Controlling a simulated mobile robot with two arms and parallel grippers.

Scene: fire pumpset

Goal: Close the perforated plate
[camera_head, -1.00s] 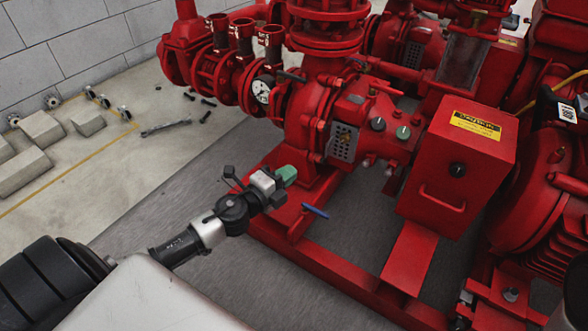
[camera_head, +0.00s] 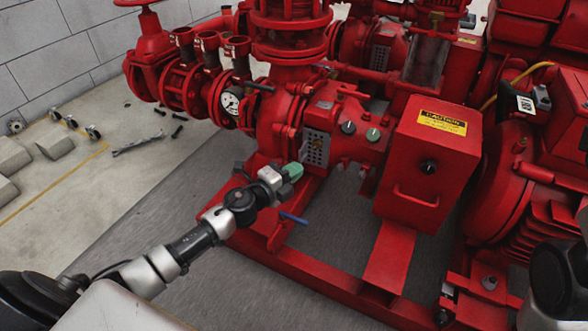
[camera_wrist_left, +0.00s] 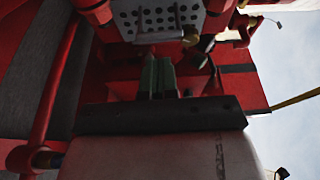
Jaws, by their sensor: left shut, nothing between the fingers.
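The perforated plate (camera_head: 316,148) is a small grey plate with round holes on the side of the red pump housing. Its lower left part lies close behind my left gripper in the head view. It also shows at the top of the left wrist view (camera_wrist_left: 160,17). My left gripper (camera_head: 297,171) has green fingertips, is shut and empty, and is just below and left of the plate. In the left wrist view its green fingers (camera_wrist_left: 158,76) point up toward the plate, with a dark gap before it. I cannot tell whether they touch it. My right gripper is not in view.
A red control box (camera_head: 428,165) with a yellow caution label stands right of the plate. A blue-handled lever (camera_head: 293,218) is below my left gripper. A pressure gauge (camera_head: 230,103) is to the left. A wrench (camera_head: 138,145) and bolts lie on the floor at left.

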